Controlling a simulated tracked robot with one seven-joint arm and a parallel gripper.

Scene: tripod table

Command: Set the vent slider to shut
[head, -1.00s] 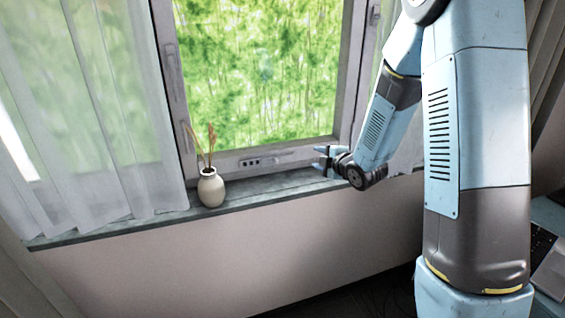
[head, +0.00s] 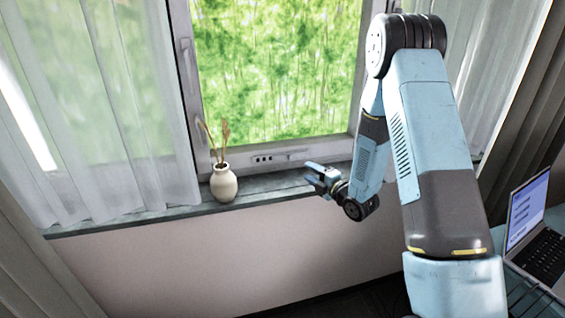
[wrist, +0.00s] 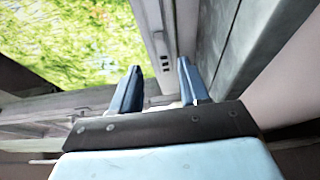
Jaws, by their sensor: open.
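The vent strip (head: 279,158) sits on the bottom rail of the window frame. Several small dark slots show at its left end, and a slider piece seems to lie at its right end. In the wrist view the vent strip (wrist: 162,52) runs up the picture beyond my fingers, its dark slots in sight. My gripper (head: 313,179) is open and empty, over the front edge of the sill, to the right of the slots and apart from the strip. In the wrist view my gripper (wrist: 157,85) shows two blue fingers spread apart with nothing between them.
A white vase (head: 224,184) with dried stems stands on the sill (head: 130,217), left of the vent. White curtains (head: 100,110) hang at both sides. A laptop (head: 535,235) is at the far right. The sill between vase and gripper is clear.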

